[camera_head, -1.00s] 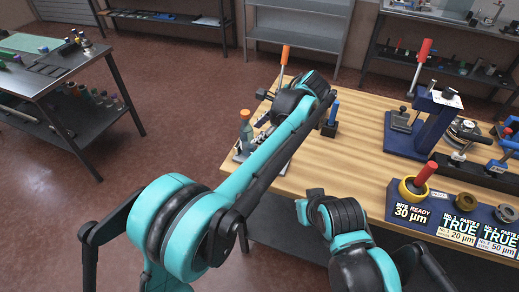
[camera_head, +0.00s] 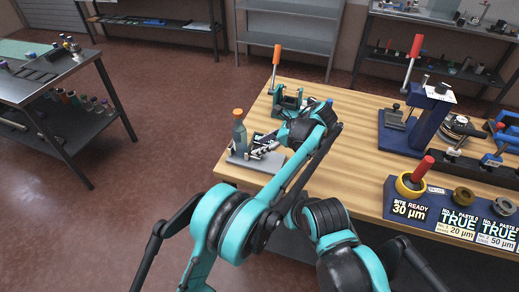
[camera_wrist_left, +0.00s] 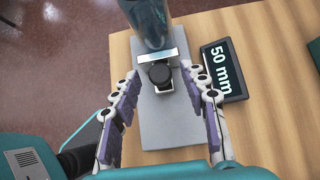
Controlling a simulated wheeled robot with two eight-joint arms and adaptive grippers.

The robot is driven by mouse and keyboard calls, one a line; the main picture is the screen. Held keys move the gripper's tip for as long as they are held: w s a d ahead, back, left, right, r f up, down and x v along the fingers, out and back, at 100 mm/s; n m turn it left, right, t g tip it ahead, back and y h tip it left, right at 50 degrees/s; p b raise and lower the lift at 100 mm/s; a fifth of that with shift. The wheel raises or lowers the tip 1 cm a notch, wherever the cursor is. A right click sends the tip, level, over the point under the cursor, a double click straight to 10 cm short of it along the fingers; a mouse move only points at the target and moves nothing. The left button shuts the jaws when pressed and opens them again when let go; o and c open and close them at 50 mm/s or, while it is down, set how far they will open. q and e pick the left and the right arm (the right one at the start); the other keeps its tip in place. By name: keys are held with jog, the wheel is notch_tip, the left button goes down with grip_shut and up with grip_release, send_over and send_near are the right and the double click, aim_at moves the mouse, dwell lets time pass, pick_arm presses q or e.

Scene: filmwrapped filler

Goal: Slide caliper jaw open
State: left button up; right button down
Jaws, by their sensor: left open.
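No caliper jaw can be clearly made out. A grey base plate (camera_head: 272,163) lies at the table's near left corner; it also fills the middle of the left wrist view (camera_wrist_left: 160,131). A blue-grey bottle-shaped piece with an orange top (camera_head: 239,133) stands upright at it. In the left wrist view, a black round knob (camera_wrist_left: 160,74) sits on a silver block in front of that piece. My left gripper (camera_head: 262,146) is open above the plate. In the wrist view its fingers (camera_wrist_left: 161,78) stand either side of the knob, apart from it. My right gripper cannot be seen.
A black "50 mm" sign (camera_wrist_left: 224,70) lies right of the plate. Behind are a teal frame (camera_head: 289,99) and an orange-handled tool (camera_head: 276,56). The table's middle is clear.

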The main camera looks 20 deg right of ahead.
pick_arm(q)
jog(key=shift+w+a+f, duration=0.25)
jog(key=shift+a+f, duration=0.15)
jog(key=shift+f, duration=0.05)
grip_shut()
jog(key=shift+s+d+p, duration=0.25)
jog(key=shift+s+d, duration=0.3)
jog(key=shift+d, duration=0.25)
jog(key=shift+s+d+p, duration=0.2)
jog(key=shift+s+d, duration=0.3)
jog(key=shift+d, duration=0.25)
grip_release()
